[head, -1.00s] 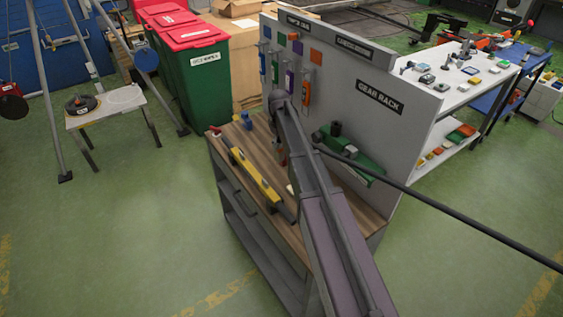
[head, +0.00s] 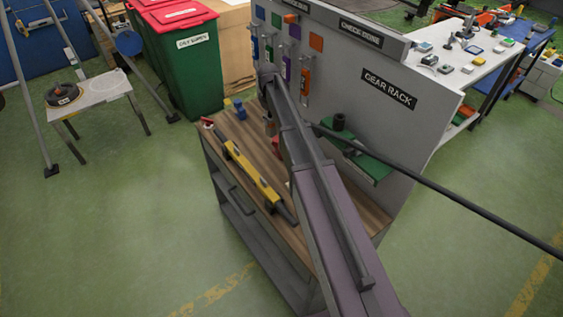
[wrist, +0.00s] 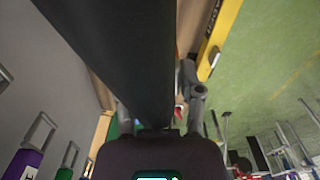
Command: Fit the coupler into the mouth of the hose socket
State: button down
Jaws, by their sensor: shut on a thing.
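My gripper (wrist: 185,100) shows in the wrist view, with a grey finger to the right of a broad black bar. It is shut. The thing between the jaws is mostly hidden by the bar, and only a small red bit shows beside the finger. In the head view my arm hides most of the gripper; an orange and silver part (head: 270,126) shows beside the arm, above the wooden bench top. I cannot make out the coupler's shape or surely pick out the hose socket. A green bracket (head: 362,165) with a dark upright cylinder (head: 339,122) is on the grey panel, right of my arm.
A yellow level (head: 252,172) lies along the bench top (head: 350,208), with a small blue block (head: 240,111) behind it. Coloured tags and hanging holders (head: 304,85) are on the grey panel (head: 345,70). A green bin (head: 193,75) stands behind the bench.

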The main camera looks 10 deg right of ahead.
dwell(0.3)
jog(key=s+f+m+b, duration=0.1)
jog(key=s+f+b, duration=0.5)
jog(key=shift+a+f+m+b, duration=0.2)
jog(key=shift+f+m+b, duration=0.1)
jog(key=shift+m, duration=0.1)
jog(key=shift+s, duration=0.1)
notch_tip(320, 180, down, 6)
jog(key=b, duration=0.6)
jog(key=shift+f, duration=0.1)
dwell(0.4)
jog(key=shift+f+b, duration=1.85)
jog(key=shift+b, duration=0.15)
jog(key=shift+f, duration=0.1)
jog(key=shift+c, duration=1.3)
grip_release()
